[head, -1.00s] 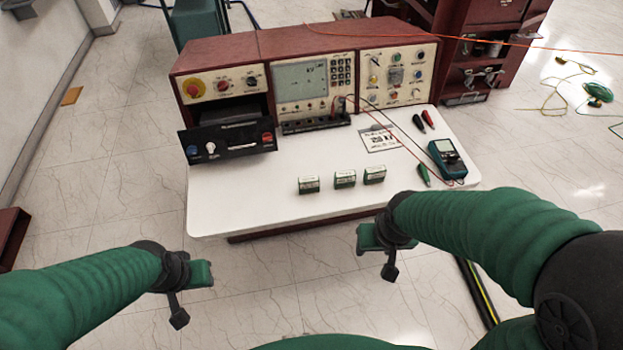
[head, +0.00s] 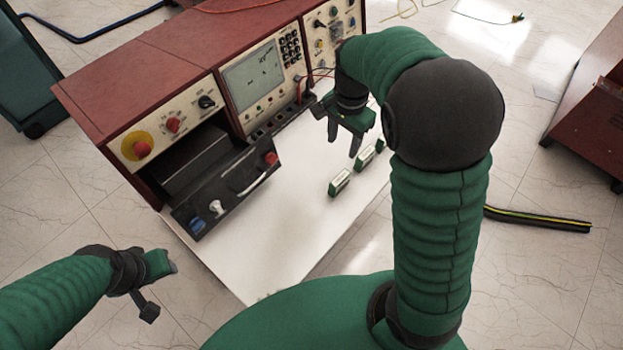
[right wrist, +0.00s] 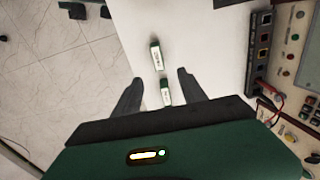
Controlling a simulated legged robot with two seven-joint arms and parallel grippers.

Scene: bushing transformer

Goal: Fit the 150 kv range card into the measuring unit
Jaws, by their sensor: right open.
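The measuring unit (head: 262,80) is a red console with a screen and knobs on the white table. Below its left section a black panel with a handle (head: 228,190) sticks out in front of a dark opening. My left gripper (head: 160,290) hangs left of the table.
Red and black test leads (right wrist: 268,108) run from the sockets along the console's base. The white table (head: 275,235) is clear in front of the black panel. A red cabinet (head: 590,120) stands at the right, and a black-and-yellow cable (head: 540,219) lies on the floor.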

